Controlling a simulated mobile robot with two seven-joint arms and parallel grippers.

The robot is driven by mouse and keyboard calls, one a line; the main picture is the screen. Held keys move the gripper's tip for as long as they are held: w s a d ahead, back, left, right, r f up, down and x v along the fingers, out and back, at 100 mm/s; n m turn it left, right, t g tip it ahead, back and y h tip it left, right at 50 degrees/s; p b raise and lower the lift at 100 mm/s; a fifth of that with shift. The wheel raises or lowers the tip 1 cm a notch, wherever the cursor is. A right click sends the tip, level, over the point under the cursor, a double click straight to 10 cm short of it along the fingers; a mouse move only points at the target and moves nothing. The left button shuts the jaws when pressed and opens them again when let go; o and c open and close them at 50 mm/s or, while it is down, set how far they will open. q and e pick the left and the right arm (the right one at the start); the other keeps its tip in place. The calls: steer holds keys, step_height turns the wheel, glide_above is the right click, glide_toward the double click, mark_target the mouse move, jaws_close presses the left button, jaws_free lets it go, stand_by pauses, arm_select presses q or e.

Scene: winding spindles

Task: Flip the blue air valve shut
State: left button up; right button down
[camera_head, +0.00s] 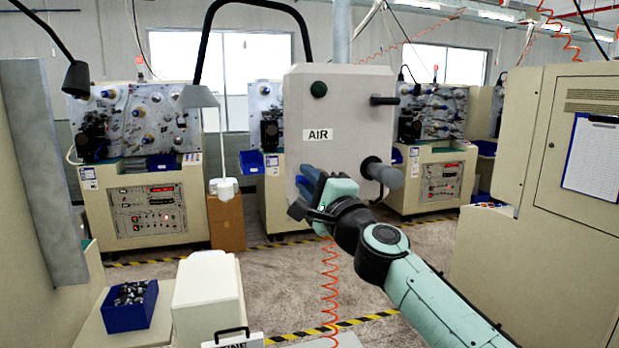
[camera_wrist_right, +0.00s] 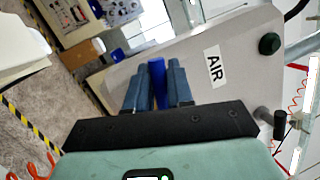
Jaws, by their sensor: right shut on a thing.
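The grey air box (camera_head: 345,105) with its AIR label (camera_head: 318,135) hangs in the middle of the head view. My right gripper (camera_head: 311,180) is at the lower left of its front face. In the right wrist view the blue valve handle (camera_wrist_right: 157,77) stands between the two fingers of my right gripper (camera_wrist_right: 157,85), which is shut on it. The valve's base is hidden behind the gripper. The AIR label (camera_wrist_right: 215,66) also shows in the wrist view, right of the fingers. My left gripper is not in view.
A black lever (camera_head: 384,100) and a grey round handle (camera_head: 385,174) stick out of the box's right side. A beige cabinet (camera_head: 575,230) with a clipboard stands at the right. A blue bin (camera_head: 130,318) is at the lower left. Winding machines (camera_head: 147,204) stand behind.

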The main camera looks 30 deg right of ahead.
steer(key=shift+f+n+y+p, duration=0.1)
steer(key=shift+n+y+p, duration=0.3)
steer(key=shift+n, duration=0.8)
steer(key=shift+f+n+g, duration=0.2)
steer(key=shift+n+g, duration=0.1)
steer(key=shift+n, duration=0.1)
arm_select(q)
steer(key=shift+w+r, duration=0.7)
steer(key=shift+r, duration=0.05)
arm_select(e)
steer(key=c, duration=1.1)
jaws_free()
steer(key=shift+f, duration=0.1)
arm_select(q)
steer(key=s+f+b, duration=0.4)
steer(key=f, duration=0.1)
arm_select(e)
steer(key=s+f, duration=0.2)
steer(key=s, duration=1.1)
steer(key=shift+d+f, duration=0.15)
steer(key=shift+f, duration=0.05)
